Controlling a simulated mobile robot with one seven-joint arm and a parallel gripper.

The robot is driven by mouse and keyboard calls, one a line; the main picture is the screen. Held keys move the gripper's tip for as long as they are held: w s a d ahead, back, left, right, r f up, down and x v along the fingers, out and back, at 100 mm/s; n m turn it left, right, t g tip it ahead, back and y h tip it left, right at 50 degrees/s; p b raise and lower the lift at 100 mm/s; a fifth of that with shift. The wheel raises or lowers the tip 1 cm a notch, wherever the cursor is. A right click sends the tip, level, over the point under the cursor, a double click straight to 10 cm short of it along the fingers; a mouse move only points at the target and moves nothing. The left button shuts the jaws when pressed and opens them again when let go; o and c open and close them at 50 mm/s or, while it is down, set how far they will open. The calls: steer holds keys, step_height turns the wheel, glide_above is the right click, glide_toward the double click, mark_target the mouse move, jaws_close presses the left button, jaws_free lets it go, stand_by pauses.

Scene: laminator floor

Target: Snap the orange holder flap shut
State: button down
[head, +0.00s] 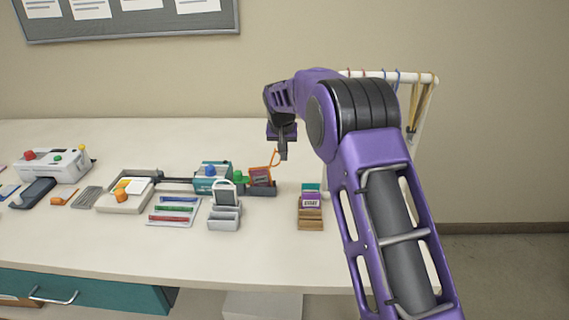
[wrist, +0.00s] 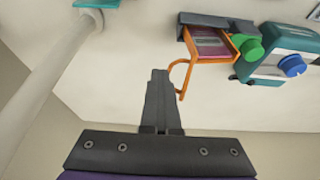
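The orange holder (head: 261,177) stands in a dark base on the table, with a dark red card inside it. It also shows in the wrist view (wrist: 188,42), at the top. Its thin orange flap (wrist: 180,63) stands out from the holder, open, and it rises above the holder in the head view (head: 275,158). My gripper (wrist: 160,72) has its fingers together with nothing visible between them. The fingertips are just left of the flap in the wrist view, with a small gap showing. In the head view my gripper (head: 283,157) hangs close beside the flap.
A teal machine (head: 211,177) with a blue knob and a green knob (head: 241,177) adjoin the holder on the left. A wooden card stand (head: 310,218) is to the right. A white rack (head: 425,100) with hanging straps stands behind my arm. Table behind the holder is clear.

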mark_target(275, 151)
steer(key=a, duration=0.1)
steer(key=a+f, duration=0.1)
steer(key=a, duration=0.1)
steer(key=shift+s+a+f, duration=0.3)
steer(key=shift+s+f, duration=0.05)
steer(key=shift+s, duration=0.05)
steer(key=shift+w+d+r+p, duration=0.1)
steer(key=shift+d+r+p, duration=0.15)
steer(key=shift+r, duration=0.35)
steer(key=shift+d+r+p, duration=0.2)
steer(key=shift+r+p, duration=0.15)
steer(key=shift+r, duration=0.3)
steer(key=shift+w+d+r+p, duration=0.1)
steer(key=shift+d+r+p, duration=0.15)
steer(key=shift+r, duration=0.35)
steer(key=shift+d+r, duration=0.15)
steer(key=shift+r, duration=0.8)
steer(key=shift+d+r, duration=0.15)
steer(key=shift+r, duration=0.75)
